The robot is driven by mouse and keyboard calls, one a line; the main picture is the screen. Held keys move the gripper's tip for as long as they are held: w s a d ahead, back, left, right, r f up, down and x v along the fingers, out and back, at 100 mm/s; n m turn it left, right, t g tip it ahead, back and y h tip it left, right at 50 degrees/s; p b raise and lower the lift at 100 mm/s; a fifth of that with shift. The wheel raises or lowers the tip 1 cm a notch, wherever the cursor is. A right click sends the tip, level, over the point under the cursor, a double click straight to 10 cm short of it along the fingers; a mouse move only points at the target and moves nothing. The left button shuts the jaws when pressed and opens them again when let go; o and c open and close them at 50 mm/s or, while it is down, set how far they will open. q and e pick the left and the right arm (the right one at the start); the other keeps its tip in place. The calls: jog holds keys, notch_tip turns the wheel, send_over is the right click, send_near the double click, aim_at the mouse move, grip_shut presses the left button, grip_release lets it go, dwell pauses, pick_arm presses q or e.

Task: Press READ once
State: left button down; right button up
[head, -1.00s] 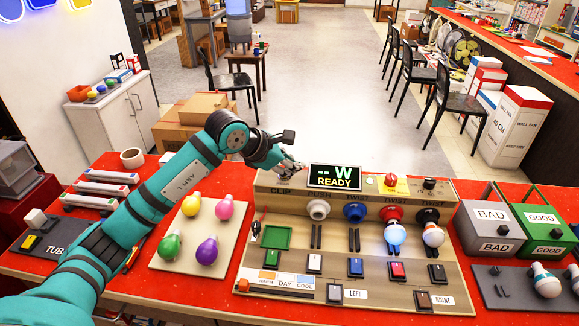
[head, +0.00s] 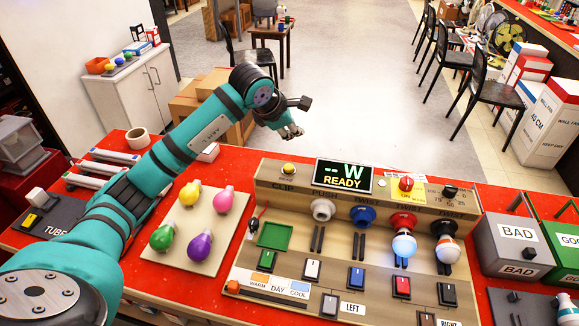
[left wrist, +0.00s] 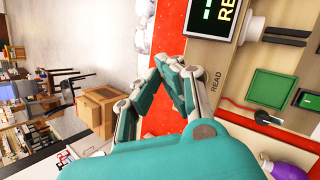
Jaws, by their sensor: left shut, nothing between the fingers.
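The READ button (head: 289,169) is a small yellow knob at the back left of the wooden test panel (head: 262,195), left of the display. The display (head: 343,176) shows "-- W READY". My left gripper (head: 291,131) is shut and empty. In the head view it appears beyond the button, over the panel's far side, apart from it. In the left wrist view the shut fingers (left wrist: 178,78) are over the red table, next to the panel edge with the READ label (left wrist: 215,80). The button itself cannot be made out there. My right gripper is out of view.
The panel carries several sockets, with bulbs (head: 404,247) at the right, and rocker switches (head: 312,269). A board of colored bulbs (head: 197,262) lies left of it. BAD (head: 518,232) and GOOD bins stand at the right. Open floor lies beyond the table.

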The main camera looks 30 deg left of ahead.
pick_arm(q)
notch_tip(320, 180, down, 3)
jog(key=shift+s+b, duration=0.1)
jog(key=shift+b, duration=0.7)
jog(key=b, duration=0.3)
send_over(292, 167)
notch_tip(292, 167, down, 5)
jog(key=shift+r, duration=0.15)
jog(key=shift+f+b, duration=0.3)
jog(key=shift+f, duration=0.05)
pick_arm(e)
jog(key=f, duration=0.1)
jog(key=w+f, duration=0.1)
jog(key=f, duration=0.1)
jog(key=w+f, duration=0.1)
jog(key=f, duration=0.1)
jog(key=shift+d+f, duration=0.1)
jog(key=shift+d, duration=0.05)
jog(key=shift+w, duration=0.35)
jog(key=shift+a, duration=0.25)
pick_arm(q)
jog(key=shift+f+b, duration=0.4)
jog(key=shift+b, duration=0.05)
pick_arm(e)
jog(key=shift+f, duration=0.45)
